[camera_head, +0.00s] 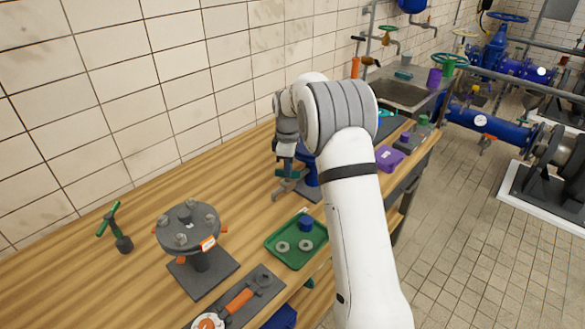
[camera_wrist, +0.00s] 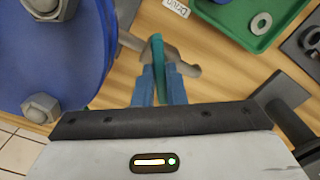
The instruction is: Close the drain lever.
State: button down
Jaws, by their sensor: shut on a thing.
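The drain lever (camera_wrist: 159,52) is a thin teal handle on a small grey-brown valve (camera_wrist: 188,64), in the wrist view. The valve sticks out beside a large blue flange (camera_wrist: 60,60). My gripper (camera_wrist: 159,85) has its two blue fingers shut on the lever, one on each side. In the head view, my gripper (camera_head: 287,170) is low over the bench at the small valve (camera_head: 284,189). The blue flanged piece (camera_head: 311,172) is partly hidden behind my arm there. A white label (camera_wrist: 177,6) reading "Drain" lies near the valve.
A green tray (camera_head: 270,246) with washers and a blue part lies in front of the valve. A grey bolted flange stand (camera_head: 190,233) and a green-handled tool (camera_head: 115,228) are to the left. A purple item (camera_head: 388,157) is to the right. The tiled wall is behind.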

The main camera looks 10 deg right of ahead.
jog(key=m, duration=0.3)
jog(key=shift+w+a+r, duration=0.1)
jog(key=shift+w+a, duration=0.05)
jog(key=shift+a, duration=0.05)
jog(key=shift+r+m+b, duration=0.1)
jog(key=shift+m+b, duration=0.3)
jog(key=shift+m, duration=1.4)
jog(key=c, duration=1.7)
grip_release()
jog(key=shift+w, duration=0.1)
jog(key=shift+o, duration=1.1)
notch_tip(320, 180, up, 7)
jog(key=shift+r+b, duration=0.1)
jog(key=shift+b, duration=0.4)
jog(key=shift+r, duration=0.2)
